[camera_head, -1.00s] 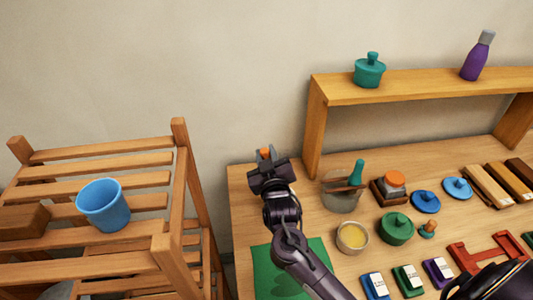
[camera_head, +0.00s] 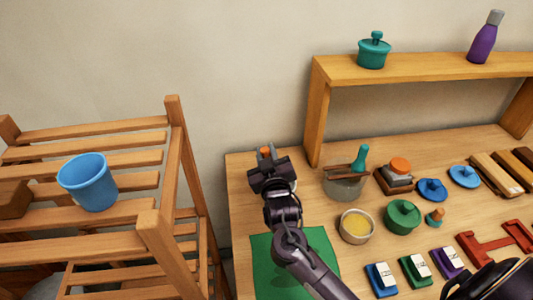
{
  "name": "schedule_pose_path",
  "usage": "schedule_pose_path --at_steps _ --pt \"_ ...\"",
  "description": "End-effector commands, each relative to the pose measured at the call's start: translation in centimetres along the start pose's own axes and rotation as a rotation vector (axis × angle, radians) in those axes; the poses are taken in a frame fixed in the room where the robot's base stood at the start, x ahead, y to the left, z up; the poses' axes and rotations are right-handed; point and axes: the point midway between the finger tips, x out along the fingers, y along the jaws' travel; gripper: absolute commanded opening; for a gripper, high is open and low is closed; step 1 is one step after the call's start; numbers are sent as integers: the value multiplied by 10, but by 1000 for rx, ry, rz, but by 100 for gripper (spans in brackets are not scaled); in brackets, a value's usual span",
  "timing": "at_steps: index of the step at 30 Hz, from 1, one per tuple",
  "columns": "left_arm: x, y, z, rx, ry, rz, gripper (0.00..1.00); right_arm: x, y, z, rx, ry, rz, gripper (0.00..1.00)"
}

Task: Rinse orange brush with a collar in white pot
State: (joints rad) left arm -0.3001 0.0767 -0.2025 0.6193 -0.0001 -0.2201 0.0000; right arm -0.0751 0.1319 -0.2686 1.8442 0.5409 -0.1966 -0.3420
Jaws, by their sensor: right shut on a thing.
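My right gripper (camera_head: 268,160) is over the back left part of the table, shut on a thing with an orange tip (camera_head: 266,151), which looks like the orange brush. Most of the brush is hidden by the gripper, and its collar cannot be made out. I see no clearly white pot; a grey pot (camera_head: 345,188) with a teal-handled tool (camera_head: 361,157) in it stands right of the gripper. What is under the gripper is hidden. My left gripper is not in view.
A green mat (camera_head: 262,265) lies under my right arm. A shelf (camera_head: 420,68) rises behind. A slatted rack (camera_head: 95,240) with a blue bucket (camera_head: 88,182) is left.

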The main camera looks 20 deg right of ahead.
Motion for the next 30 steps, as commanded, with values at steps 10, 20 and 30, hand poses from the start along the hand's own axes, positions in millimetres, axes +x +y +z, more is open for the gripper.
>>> schedule_pose_path --at_steps 10,20,30 --pt "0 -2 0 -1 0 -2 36 0 0 0 0 0 0 0" --pt "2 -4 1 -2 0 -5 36 0 -1 4 0 0 0 0" --pt "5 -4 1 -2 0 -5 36 0 -3 8 0 0 0 0"
